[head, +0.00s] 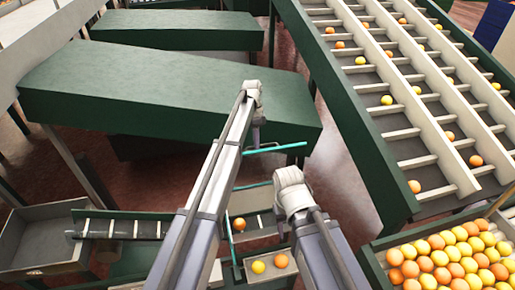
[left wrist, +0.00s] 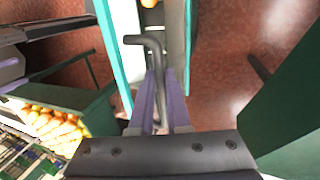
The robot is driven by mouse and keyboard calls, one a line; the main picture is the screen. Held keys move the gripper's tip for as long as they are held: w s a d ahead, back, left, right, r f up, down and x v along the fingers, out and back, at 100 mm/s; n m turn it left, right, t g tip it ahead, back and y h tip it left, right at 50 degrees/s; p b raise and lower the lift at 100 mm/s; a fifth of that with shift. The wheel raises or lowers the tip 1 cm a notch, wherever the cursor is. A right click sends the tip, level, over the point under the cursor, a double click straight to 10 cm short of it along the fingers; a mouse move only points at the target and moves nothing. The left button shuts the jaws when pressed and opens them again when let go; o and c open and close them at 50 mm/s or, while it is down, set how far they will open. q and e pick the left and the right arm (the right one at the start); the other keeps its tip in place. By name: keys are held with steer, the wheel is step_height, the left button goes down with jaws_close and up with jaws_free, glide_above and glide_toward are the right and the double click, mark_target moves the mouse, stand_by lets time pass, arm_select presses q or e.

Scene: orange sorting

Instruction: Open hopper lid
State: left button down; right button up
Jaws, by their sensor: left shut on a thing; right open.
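The hopper lid (head: 290,147) shows in the head view as a thin teal strip, seen nearly edge-on, above and apart from the hopper's lower opening. My left gripper (head: 257,140) is at the lid, shut on its handle. In the left wrist view the dark, bent handle (left wrist: 151,42) runs down between the fingers of my left gripper (left wrist: 160,100). The hopper (head: 229,250) has teal edges and holds a few fruits, partly hidden by my arms. My right gripper (head: 281,228) is open and points down over the hopper area, with its fingers partly hidden.
A crate (head: 372,262) full of oranges and yellow fruit stands at the lower right. A sloped conveyor (head: 405,150) with fruit rises behind it. Large green-topped machines (head: 150,90) fill the upper left. A grey tray (head: 40,235) lies at the lower left. Reddish floor shows between them.

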arm_select(q)
steer(key=shift+w+a, duration=0.1)
steer(key=shift+w, duration=0.35)
steer(key=c, duration=0.9)
jaws_free()
